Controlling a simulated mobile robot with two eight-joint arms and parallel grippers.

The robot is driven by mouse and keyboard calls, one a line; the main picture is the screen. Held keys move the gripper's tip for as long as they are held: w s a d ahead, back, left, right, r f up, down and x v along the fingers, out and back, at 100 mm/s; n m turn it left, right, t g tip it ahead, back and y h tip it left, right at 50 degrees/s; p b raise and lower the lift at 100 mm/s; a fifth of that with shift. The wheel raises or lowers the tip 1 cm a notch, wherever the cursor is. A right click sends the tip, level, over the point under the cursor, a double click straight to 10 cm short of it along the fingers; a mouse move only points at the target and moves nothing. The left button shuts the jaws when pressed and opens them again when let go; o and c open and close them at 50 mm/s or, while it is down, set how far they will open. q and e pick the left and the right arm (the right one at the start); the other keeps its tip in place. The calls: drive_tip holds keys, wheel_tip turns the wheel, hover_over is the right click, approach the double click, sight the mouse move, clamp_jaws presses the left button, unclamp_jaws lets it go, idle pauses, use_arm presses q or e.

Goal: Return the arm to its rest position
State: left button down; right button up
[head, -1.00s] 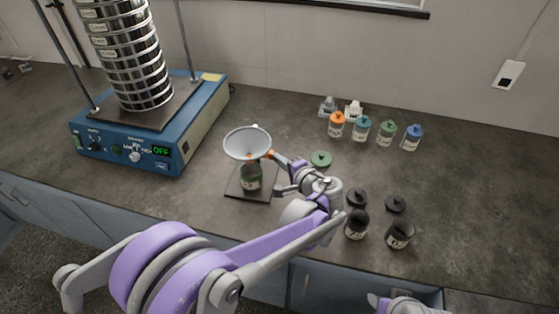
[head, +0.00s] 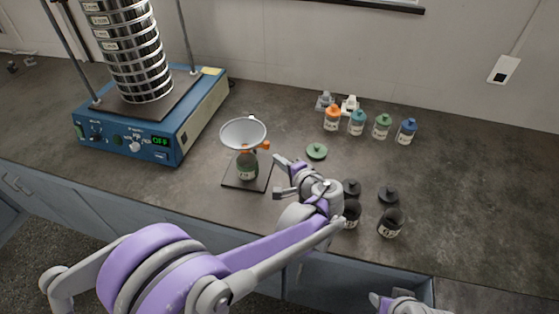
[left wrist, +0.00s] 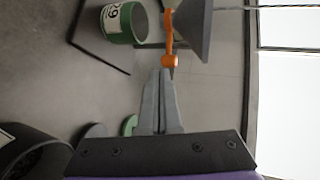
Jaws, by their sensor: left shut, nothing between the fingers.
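My left gripper (head: 277,176) is above the counter, just right of a funnel (head: 243,133). Its fingers (left wrist: 160,100) are together and empty in the left wrist view. The funnel is grey-white with an orange handle (head: 263,147) and sits over a dark green labelled bottle (head: 247,168) on a dark square plate (head: 238,184). The left wrist view shows the orange handle (left wrist: 170,40) beyond the fingertips, apart from them, and the green bottle (left wrist: 124,22). Part of my right arm is at the bottom edge; its jaws cannot be made out.
A blue sieve shaker (head: 150,135) reading OFF carries a sieve stack (head: 133,55) at left. Dark jars (head: 391,222) stand close to my left wrist. A green lid (head: 316,151) lies behind it. Several coloured-lid bottles (head: 382,127) line the back. The right counter is clear.

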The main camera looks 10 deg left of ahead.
use_arm(q)
drive_tip(key=v, duration=1)
drive_tip(key=s+a+f+n+g+h+p, duration=0.2)
drive_tip(key=s+a+n+g+h, duration=0.15)
drive_tip(key=s+a, duration=0.55)
drive_tip(key=s+a+f+n+g+h+p, duration=0.1)
drive_tip(key=s+n+h, duration=0.4)
drive_tip(key=s, duration=0.7)
drive_tip(key=shift+s+a+f+n+h+p, duration=0.2)
drive_tip(key=shift+a+f+n+h+p, duration=0.2)
drive_tip(key=shift+f+h, duration=0.4)
